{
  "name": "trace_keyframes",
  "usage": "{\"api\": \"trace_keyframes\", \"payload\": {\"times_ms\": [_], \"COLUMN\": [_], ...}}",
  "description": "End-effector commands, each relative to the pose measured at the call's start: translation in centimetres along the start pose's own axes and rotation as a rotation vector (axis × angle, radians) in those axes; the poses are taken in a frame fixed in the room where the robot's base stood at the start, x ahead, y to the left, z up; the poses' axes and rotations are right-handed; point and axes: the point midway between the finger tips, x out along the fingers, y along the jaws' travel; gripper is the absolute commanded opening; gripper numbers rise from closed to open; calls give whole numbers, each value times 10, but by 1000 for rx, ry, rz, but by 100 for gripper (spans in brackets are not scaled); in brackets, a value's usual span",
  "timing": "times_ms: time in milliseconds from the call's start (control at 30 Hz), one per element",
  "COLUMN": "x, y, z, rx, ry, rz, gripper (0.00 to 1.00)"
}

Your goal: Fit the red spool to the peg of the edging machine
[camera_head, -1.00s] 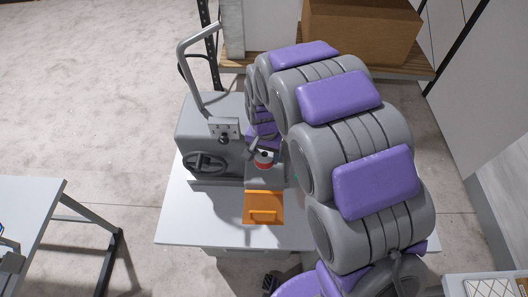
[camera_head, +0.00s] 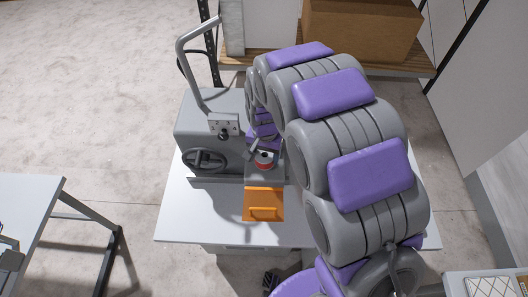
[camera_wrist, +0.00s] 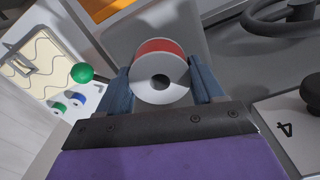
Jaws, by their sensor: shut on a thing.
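The red spool (camera_wrist: 158,48) has a red band and a pale end face with a dark centre hole. It sits between the two blue-grey fingers of my gripper (camera_wrist: 162,80) in the wrist view, which is shut on it. In the head view the spool (camera_head: 264,160) is beside the grey edging machine (camera_head: 207,130), over its low grey right-hand part. My gripper (camera_head: 262,150) is mostly behind and above the spool there. The peg is not visible in either view, so I cannot tell whether the spool is around it.
An orange flap with a handle (camera_head: 263,203) is in front of the machine on the white table (camera_head: 190,215). A handwheel (camera_head: 204,161) is on the machine's front.

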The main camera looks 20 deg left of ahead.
Motion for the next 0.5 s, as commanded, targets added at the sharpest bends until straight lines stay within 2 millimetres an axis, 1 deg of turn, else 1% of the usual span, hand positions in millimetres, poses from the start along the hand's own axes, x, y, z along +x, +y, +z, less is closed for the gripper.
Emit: {"api": "trace_keyframes", "payload": {"times_ms": [500], "x": [12], "y": [0], "z": [0], "rx": [0], "ry": [1], "rz": [-1], "gripper": [30]}}
